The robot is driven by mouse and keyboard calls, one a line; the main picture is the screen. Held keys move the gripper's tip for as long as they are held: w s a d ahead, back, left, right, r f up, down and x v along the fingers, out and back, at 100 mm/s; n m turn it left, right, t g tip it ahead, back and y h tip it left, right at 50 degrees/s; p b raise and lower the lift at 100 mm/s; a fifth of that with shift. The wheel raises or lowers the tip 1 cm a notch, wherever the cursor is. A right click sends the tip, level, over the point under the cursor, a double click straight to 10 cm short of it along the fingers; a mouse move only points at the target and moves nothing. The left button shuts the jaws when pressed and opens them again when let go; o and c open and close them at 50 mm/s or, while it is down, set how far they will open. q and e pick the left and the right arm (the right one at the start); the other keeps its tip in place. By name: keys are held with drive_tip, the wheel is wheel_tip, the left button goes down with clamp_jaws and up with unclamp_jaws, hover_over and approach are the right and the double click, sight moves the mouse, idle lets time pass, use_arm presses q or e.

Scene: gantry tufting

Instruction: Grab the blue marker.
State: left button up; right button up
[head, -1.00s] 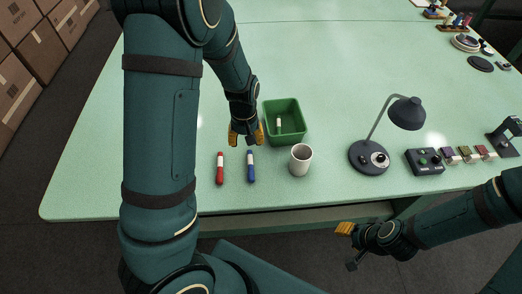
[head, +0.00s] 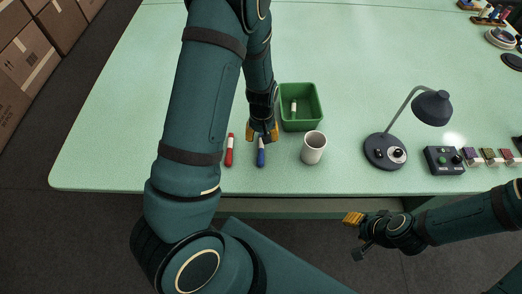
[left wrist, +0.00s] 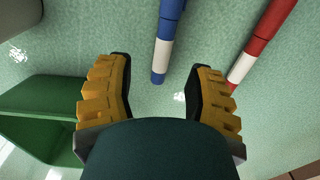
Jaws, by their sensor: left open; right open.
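The blue marker (head: 261,157) lies on the green table, with a white band near its blue end. In the left wrist view the blue marker (left wrist: 165,45) reaches in between the fingertips, slightly nearer the right finger. My left gripper (head: 262,137) is open over the marker's far end in the head view; its yellow fingers (left wrist: 158,85) stand on either side of the marker, apart from it. The red marker (head: 229,150) lies just left of the blue one. My right gripper (head: 352,219) is open and empty, off the table's front edge.
A green bin (head: 301,107) holding a marker stands just behind and right of my left gripper. A white mug (head: 313,148) stands right of the blue marker. A desk lamp (head: 385,152) and a control box (head: 443,160) stand farther right. The table's left part is clear.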

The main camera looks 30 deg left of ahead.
sight(261, 144)
use_arm(q)
drive_tip(key=shift+s+f+b, duration=0.15)
drive_tip(key=shift+f, duration=0.9)
drive_tip(key=shift+s+f+b, duration=0.1)
drive_tip(key=shift+f+b, duration=0.05)
drive_tip(key=shift+f, duration=0.9)
drive_tip(key=shift+o, duration=0.3)
clamp_jaws()
